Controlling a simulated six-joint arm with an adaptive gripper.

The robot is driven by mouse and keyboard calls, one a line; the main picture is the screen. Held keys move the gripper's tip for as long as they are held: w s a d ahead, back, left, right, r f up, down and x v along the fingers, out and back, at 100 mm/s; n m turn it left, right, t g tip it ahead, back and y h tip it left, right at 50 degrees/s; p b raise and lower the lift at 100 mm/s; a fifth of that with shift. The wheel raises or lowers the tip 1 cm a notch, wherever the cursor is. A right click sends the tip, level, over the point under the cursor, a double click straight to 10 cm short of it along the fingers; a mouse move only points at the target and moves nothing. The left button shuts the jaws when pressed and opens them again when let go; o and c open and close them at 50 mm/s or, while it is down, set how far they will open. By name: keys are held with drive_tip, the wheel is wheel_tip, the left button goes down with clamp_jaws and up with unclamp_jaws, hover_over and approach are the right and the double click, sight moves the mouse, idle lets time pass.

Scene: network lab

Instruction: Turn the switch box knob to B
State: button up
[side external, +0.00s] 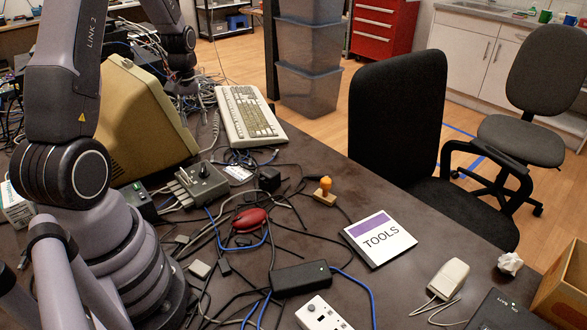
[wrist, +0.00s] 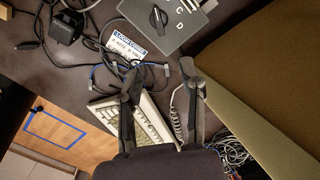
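The switch box (side external: 203,184) is a small grey box on the dark table in the side view, with a dark knob (side external: 204,171) on its top. In the wrist view the box (wrist: 176,35) is at the top edge, with its black knob (wrist: 158,18) and the letters C and D beside it. The B mark cannot be made out, nor which letter the knob points at. My gripper (wrist: 160,68) is open and empty in the wrist view, its two fingers apart below the box image. In the side view the gripper is partly hidden behind the beige monitor.
The beige monitor (side external: 147,112) stands left of the box, and a keyboard (side external: 247,116) lies behind it. Cables cross the table around the box. A TOOLS booklet (side external: 379,239) lies farther right.

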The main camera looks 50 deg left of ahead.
sight(203, 164)
wheel_tip(203, 164, down, 14)
idle(0.5)
clamp_jaws()
